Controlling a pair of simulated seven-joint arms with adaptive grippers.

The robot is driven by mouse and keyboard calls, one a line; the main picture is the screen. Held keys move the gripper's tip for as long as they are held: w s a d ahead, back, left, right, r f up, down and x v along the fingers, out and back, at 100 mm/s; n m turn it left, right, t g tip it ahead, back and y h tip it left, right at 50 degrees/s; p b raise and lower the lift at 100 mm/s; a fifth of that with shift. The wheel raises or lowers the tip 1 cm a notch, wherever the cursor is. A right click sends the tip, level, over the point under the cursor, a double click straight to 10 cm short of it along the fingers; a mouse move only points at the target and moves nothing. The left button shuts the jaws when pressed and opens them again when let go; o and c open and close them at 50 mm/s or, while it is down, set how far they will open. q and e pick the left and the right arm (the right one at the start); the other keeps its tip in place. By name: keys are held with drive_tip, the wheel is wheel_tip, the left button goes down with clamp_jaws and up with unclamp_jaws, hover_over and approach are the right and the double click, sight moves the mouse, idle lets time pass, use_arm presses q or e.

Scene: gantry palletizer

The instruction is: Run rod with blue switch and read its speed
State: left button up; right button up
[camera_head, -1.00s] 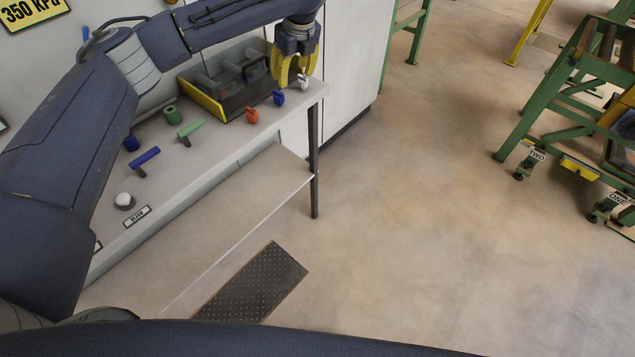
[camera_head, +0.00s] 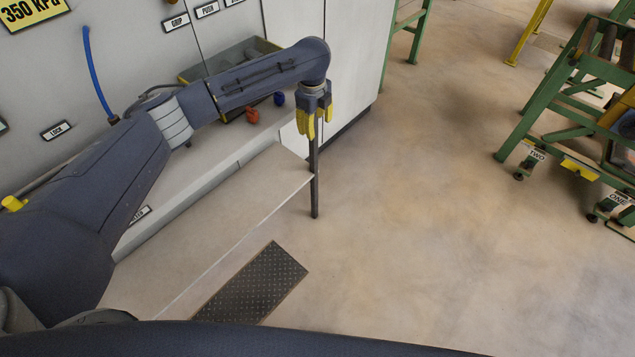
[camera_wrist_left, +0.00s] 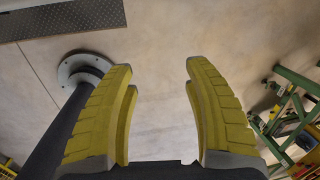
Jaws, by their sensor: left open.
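A small blue switch (camera_head: 279,98) stands on the console ledge in the head view, just right of a red switch (camera_head: 252,115). My left gripper (camera_head: 312,133) is right of and nearer than the blue switch, over the ledge's right end by the dark post. It points down, open and empty. In the left wrist view its yellow fingers (camera_wrist_left: 160,75) are spread with only floor between them. My left arm hides much of the ledge, including the blue and green levers and the white switch. No speed readout is legible. My right gripper is not in view.
A lower shelf (camera_head: 225,215) and a dark floor plate (camera_head: 252,283) lie nearer. Green stands (camera_head: 545,105) are at right. The middle floor is clear.

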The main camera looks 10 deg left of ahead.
use_arm(q)
drive_tip(key=s+f+n+h, duration=0.1)
drive_tip(key=s+f+n, duration=0.1)
drive_tip(key=f, duration=0.9)
drive_tip(key=s+d+f+n+h, duration=0.1)
drive_tip(key=f+n, duration=0.4)
drive_tip(key=f, duration=0.7)
drive_tip(key=shift+s+d+h, duration=0.15)
drive_tip(key=shift+s+h, duration=0.25)
drive_tip(key=shift+s, duration=0.2)
drive_tip(key=shift+f, duration=0.1)
